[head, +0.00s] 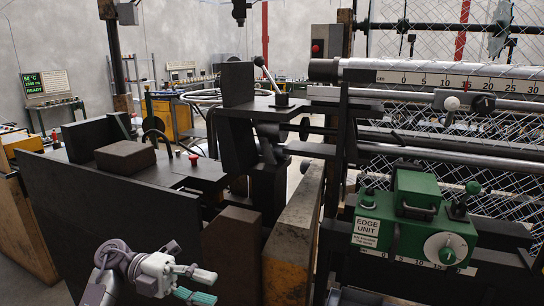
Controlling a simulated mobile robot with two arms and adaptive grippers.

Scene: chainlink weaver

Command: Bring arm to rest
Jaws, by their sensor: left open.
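My left gripper (207,287) is at the bottom of the head view, left of centre. Its arm comes in from the lower left edge. The two fingers, with grey-green pads, point right and stand apart with nothing between them. The gripper is in front of a dark machine housing (75,220) and a brown upright block (232,250); I cannot tell the exact gap to them. My right gripper is not in view.
The green edge unit (415,215) with a dial is at the right, on a scaled rail. Above it are the weaver's rollers (450,80) and wire mesh. A red knob (194,159) tops the dark bench.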

